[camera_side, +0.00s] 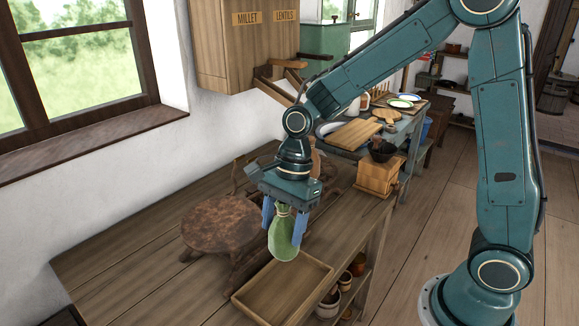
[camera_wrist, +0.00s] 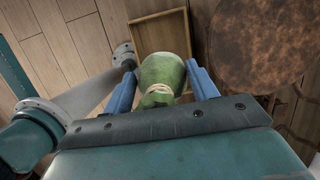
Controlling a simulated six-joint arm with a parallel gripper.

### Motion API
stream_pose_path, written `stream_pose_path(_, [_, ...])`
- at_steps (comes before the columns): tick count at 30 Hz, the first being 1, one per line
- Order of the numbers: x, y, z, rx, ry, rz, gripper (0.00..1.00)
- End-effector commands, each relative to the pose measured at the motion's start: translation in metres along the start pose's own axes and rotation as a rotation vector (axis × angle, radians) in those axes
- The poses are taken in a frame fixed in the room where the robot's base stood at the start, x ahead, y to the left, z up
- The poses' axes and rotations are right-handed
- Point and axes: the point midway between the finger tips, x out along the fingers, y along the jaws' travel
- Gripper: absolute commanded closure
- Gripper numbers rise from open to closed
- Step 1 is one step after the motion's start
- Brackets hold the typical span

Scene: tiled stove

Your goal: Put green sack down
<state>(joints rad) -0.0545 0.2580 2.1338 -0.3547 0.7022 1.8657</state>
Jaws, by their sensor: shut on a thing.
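The green sack (camera_side: 283,238) hangs upright between the blue fingers of my gripper (camera_side: 284,228), tied with a pale band near its neck. My gripper is shut on it and points down. In the side view the sack's bottom overlaps the back edge of a shallow wooden tray (camera_side: 262,292); I cannot tell how far above it the sack is. The wrist view shows the sack (camera_wrist: 162,72) between the fingers, with the tray (camera_wrist: 143,21) beyond it. The part of the tray that shows looks empty.
A round, rusty-brown stool-like stand (camera_side: 218,224) is left of the sack on the wooden bench (camera_side: 125,275). Several pots (camera_side: 330,300) sit on a shelf below the bench. A wooden box (camera_side: 380,176) stands behind to the right. The bench's left part is clear.

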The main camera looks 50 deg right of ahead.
Motion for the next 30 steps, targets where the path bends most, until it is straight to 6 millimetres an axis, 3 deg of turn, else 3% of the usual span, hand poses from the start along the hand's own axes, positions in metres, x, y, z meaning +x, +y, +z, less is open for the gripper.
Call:
stream_pose_path(6, [0.041,0.001,-0.011,0.000,0.000,0.004,0.72])
stream_pose_path(12, [0.068,0.000,-0.018,-0.001,0.000,0.002,0.72])
stream_pose_path(25, [0.081,0.000,-0.022,-0.001,0.000,0.001,0.72])
stream_pose_path(30, [0.095,0.001,-0.026,0.000,0.000,0.003,0.72])
